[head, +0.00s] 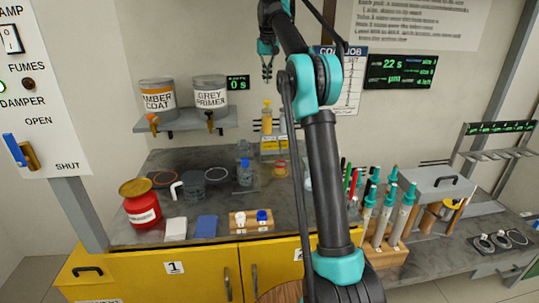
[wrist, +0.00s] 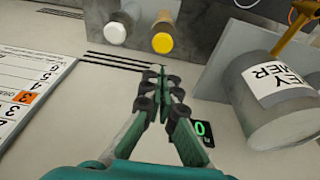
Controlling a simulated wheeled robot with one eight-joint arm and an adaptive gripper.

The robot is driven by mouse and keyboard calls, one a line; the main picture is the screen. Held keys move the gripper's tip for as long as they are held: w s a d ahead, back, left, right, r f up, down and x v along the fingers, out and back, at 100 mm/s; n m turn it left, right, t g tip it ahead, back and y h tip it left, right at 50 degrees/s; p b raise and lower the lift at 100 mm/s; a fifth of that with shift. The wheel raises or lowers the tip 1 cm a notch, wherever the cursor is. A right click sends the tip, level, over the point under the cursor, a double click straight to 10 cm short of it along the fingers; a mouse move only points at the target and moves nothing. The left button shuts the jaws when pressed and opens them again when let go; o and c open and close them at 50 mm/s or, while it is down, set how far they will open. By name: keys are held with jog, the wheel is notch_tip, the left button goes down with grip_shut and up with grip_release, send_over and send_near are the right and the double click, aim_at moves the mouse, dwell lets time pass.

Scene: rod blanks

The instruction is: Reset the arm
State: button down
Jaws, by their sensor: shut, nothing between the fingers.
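My arm (head: 325,170) rises through the middle of the head view, in front of the workbench (head: 165,160), and folds back at the top. My gripper (head: 267,72) hangs above the bench near the back wall, right of the GREY PRIMER can (head: 210,90). In the wrist view my gripper (wrist: 162,72) has its green fingers together with nothing between them. The same GREY PRIMER can (wrist: 270,105) shows at the right of the wrist view. My arm hides part of the bench behind it.
The AMBER COAT can (head: 157,96) stands on the wall shelf (head: 185,122). Several teal-topped tools stand in a wooden rack (head: 385,250). Open air surrounds the gripper.

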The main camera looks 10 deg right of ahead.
jog(key=s+d+f, duration=0.1)
jog(key=s+f, duration=1.1)
jog(key=s, duration=0.5)
jog(key=s+d+f+t, duration=0.1)
jog(key=s+f, duration=1.1)
jog(key=s, duration=0.4)
jog(key=s+d+f, duration=0.2)
jog(key=s+f, duration=1)
jog(key=s, duration=0.5)
jog(key=shift+s+f+t, duration=0.25)
jog(key=shift+s+t, duration=0.05)
jog(key=shift+t, duration=0.1)
